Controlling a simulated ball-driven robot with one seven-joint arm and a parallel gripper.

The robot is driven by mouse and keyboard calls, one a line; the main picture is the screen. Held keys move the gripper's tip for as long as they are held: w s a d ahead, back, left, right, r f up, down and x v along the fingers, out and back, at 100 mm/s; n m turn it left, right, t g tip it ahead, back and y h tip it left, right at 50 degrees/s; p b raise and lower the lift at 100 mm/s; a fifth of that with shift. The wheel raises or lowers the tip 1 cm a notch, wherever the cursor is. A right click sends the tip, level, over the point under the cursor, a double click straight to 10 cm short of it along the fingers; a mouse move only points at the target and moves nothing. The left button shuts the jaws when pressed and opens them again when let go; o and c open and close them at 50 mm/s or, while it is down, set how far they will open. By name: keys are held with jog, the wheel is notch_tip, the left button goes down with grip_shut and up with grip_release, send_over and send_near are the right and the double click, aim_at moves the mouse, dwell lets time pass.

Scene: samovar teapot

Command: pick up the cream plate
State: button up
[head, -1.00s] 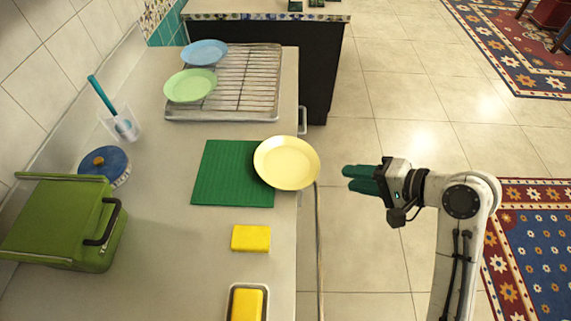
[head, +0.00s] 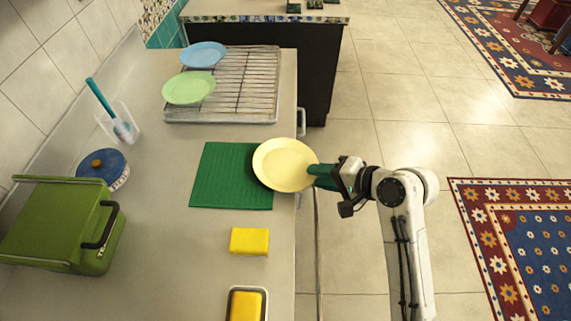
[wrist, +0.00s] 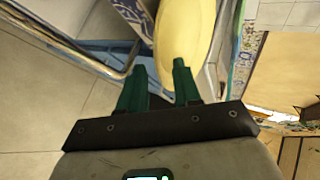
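The cream plate (head: 285,164) lies at the right edge of the counter, partly on a green mat (head: 222,178) and jutting over the edge. My gripper (head: 314,171) is at the plate's right rim, with its green fingers level with it. In the wrist view my gripper's fingers (wrist: 160,68) are apart, and the rim of the plate (wrist: 183,38) reaches between their tips. I cannot tell whether either finger touches the plate.
A wire rack (head: 247,85) holds part of a green plate (head: 189,87) and a blue plate (head: 204,54). A yellow sponge (head: 249,241) lies in front of the mat. A metal rail (head: 317,250) runs along the counter's edge.

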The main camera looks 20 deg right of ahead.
jog(key=shift+c, duration=0.3)
grip_shut()
dwell(0.3)
